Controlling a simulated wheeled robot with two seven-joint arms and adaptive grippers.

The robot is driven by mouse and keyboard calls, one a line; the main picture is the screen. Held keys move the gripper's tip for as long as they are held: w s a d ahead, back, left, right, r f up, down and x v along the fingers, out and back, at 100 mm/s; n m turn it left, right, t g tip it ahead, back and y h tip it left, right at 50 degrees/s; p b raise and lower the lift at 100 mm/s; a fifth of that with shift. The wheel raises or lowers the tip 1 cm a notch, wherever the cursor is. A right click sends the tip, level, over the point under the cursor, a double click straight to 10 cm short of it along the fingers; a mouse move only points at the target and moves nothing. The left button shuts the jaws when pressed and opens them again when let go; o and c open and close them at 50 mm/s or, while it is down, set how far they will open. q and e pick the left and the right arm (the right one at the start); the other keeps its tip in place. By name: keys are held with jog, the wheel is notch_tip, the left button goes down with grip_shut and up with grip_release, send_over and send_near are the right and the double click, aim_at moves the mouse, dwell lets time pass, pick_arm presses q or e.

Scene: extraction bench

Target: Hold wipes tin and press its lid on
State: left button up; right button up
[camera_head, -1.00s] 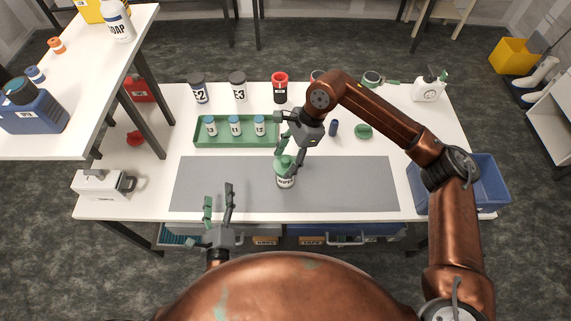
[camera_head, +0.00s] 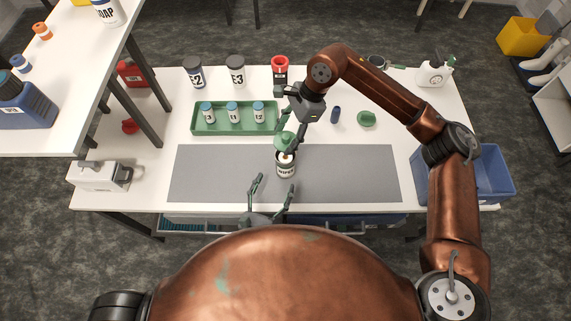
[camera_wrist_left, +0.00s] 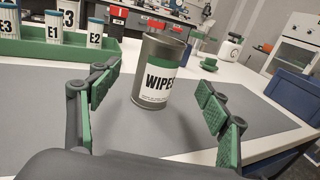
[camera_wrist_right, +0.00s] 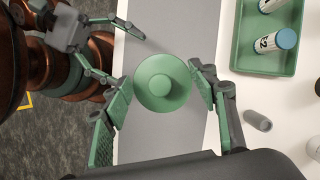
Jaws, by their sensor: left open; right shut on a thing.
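The wipes tin (camera_head: 286,169), grey with a green band and a "WIPES" label, stands upright on the grey mat (camera_head: 220,175); its mouth is uncovered in the head view. My right gripper (camera_head: 287,138) is shut on the round green lid (camera_wrist_right: 163,83) and holds it beyond and apart from the tin's mouth. My left gripper (camera_head: 275,184) is open in front of the tin. In the left wrist view the tin (camera_wrist_left: 158,85) stands between the spread fingers, a little beyond their tips, with neither finger touching it.
A green tray (camera_head: 235,129) with several small bottles lies behind the mat to the left. A blue bin (camera_head: 487,184) is at the right edge. The mat's sides are clear.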

aim_at(286, 160)
pick_arm(q)
jog(key=x, duration=1)
jog(key=shift+w, duration=0.2)
jog(key=shift+c, duration=0.7)
jog(key=c, duration=1.7)
pick_arm(e)
jog(key=shift+f, duration=2.5)
jog(key=shift+f, duration=0.9)
jog(key=shift+f, duration=0.6)
